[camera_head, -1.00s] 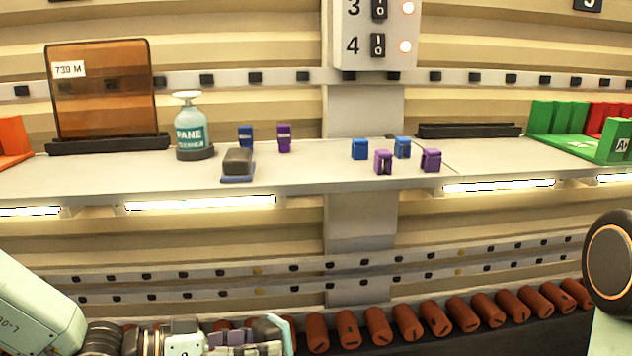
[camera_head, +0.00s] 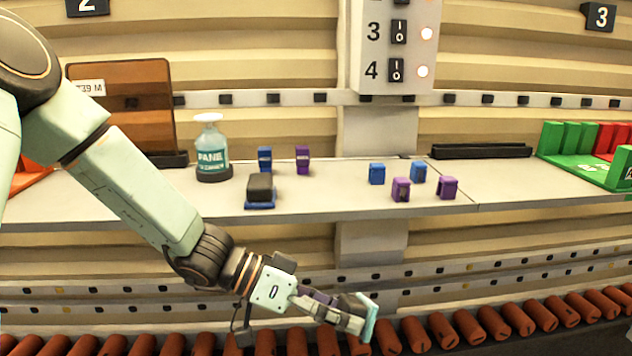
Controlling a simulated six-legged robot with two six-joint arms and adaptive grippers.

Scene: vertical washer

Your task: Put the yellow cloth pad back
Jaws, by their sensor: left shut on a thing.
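My left arm comes in from the left across the front of the shelf. Its gripper (camera_head: 362,318) is below the shelf edge, pointing right and slightly down, in front of the row of red-brown cylinders. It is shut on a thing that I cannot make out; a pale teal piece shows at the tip. I see no clearly yellow cloth pad. A dark block on a blue base (camera_head: 260,190) sits on the shelf (camera_head: 330,196), above and left of the gripper and apart from it. My right gripper is not in view.
A pane cleaner bottle (camera_head: 211,150) stands at the shelf's left, by a brown panel (camera_head: 135,118) partly behind my arm. Several small blue and purple blocks (camera_head: 401,189) stand mid-shelf. A black slotted strip (camera_head: 480,151) and green holders (camera_head: 570,140) are at right.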

